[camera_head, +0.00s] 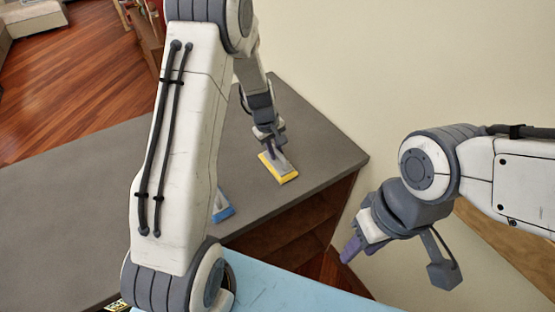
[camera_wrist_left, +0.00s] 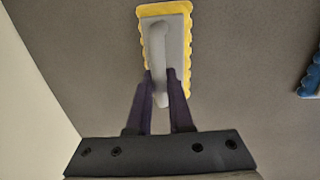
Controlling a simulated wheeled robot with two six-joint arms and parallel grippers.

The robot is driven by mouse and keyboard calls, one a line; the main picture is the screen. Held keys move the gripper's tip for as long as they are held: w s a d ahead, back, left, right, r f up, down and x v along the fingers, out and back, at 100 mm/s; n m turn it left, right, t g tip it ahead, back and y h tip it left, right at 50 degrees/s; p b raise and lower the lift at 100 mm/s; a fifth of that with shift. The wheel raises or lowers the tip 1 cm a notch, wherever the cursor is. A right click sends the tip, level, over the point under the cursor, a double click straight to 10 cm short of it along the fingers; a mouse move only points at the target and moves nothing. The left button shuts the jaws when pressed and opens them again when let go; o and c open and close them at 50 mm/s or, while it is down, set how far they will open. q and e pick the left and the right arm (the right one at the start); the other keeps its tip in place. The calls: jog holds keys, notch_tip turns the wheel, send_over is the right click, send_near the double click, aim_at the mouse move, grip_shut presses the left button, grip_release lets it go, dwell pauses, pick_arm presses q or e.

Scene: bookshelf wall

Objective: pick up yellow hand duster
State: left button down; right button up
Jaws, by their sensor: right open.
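The yellow hand duster (camera_head: 288,178), with a grey plate and handle, lies on the grey counter in the head view. In the left wrist view the duster (camera_wrist_left: 182,15) has a scalloped yellow edge. My left gripper (camera_head: 272,150) is over it, pointing down. Its two dark fingers (camera_wrist_left: 160,88) are on either side of the near end of the grey handle; whether they press on it I cannot tell. My right gripper (camera_head: 350,250) is open and empty, off to the right, away from the counter.
A blue duster (camera_head: 223,205) lies on the counter to the left, partly behind my left arm; its edge shows in the left wrist view (camera_wrist_left: 312,78). The grey counter (camera_head: 60,200) has bare room at left. Wooden shelves (camera_head: 300,228) are under its right end, beside a cream wall (camera_head: 330,60).

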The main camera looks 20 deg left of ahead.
aim_at(278, 151)
pick_arm(q)
jog(key=shift+r, duration=0.1)
jog(key=shift+r, duration=0.4)
jog(key=r, duration=0.2)
jog(key=d+r+b, duration=0.1)
jog(key=shift+s+r, duration=0.2)
jog(key=shift+r, duration=0.15)
jog(key=s+d+r+b, duration=0.2)
jog(key=s+d+r, duration=0.2)
jog(key=d, duration=0.5)
notch_tip(278, 151, up, 2)
jog(key=shift+s+d+r, duration=0.2)
jog(key=shift+s+d, duration=0.05)
jog(key=shift+s, duration=0.15)
jog(key=shift+f, duration=0.1)
